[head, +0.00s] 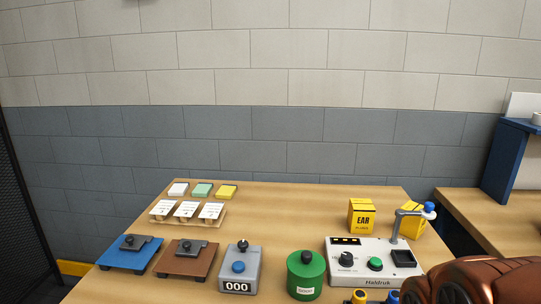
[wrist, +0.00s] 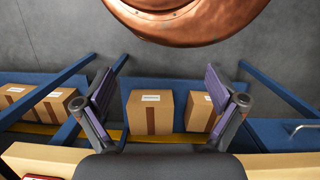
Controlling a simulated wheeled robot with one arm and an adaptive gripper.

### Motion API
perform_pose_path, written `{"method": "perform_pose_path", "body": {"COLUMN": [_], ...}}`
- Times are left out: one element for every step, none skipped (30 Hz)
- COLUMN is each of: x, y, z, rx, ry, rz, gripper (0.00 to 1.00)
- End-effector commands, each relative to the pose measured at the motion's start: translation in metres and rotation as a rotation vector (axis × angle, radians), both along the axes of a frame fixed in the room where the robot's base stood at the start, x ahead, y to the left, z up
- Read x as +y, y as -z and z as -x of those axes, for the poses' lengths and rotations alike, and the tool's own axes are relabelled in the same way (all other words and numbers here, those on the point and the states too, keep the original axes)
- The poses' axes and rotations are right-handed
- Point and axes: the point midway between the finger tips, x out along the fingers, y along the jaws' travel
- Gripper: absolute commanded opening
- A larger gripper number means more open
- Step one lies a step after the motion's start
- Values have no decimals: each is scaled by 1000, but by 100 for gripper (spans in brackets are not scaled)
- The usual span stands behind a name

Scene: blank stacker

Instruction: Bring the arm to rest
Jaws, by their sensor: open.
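My gripper (wrist: 158,108) shows in the wrist view with its two purple-padded fingers spread wide apart and nothing between them. Beyond the gap, a cardboard box (wrist: 150,112) stands on a blue shelf, apart from the fingers. In the head view my gripper is not seen; only a copper-coloured part of my arm shows at the lower right, over the front right corner of the wooden table (head: 290,208).
The table bears a blue plate fixture (head: 122,258), a brown one (head: 182,264), a grey counter (head: 239,272), a green canister (head: 306,270), a white control unit (head: 340,265) and a yellow box (head: 361,214). The table's back middle is clear. Blue posts (wrist: 275,85) flank the shelf.

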Motion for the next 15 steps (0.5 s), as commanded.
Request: {"method": "perform_pose_path", "body": {"x": [0, 0, 0, 0, 0, 0, 0, 0, 0, 0, 0, 0, 0, 0, 1], "y": [-15, -22, -30, -37, -45, -54, -62, -68, -76, -81, -86, -91, -94, -97, -99], "z": [0, -1, -1, -2, -2, -3, -3, -3, -4, -4, -5, -5, -5, -5, -6], "rx": [-4, -7, -11, -14, -18, -23, -27, -31, -35, -38, -41, -45, -47, -49, -51], "ry": [0, 1, 1, 1, 1, 1, 1, 2, 2, 2, 2, 2, 2, 2, 2], "rz": [0, 0, 0, -1, -1, -1, -1, -1, -1, -1, -1, -1, -1, -1, -1], "gripper": [95, 95, 95, 95, 95, 95, 95, 95, 95, 95, 95, 95, 95, 95, 95]}}
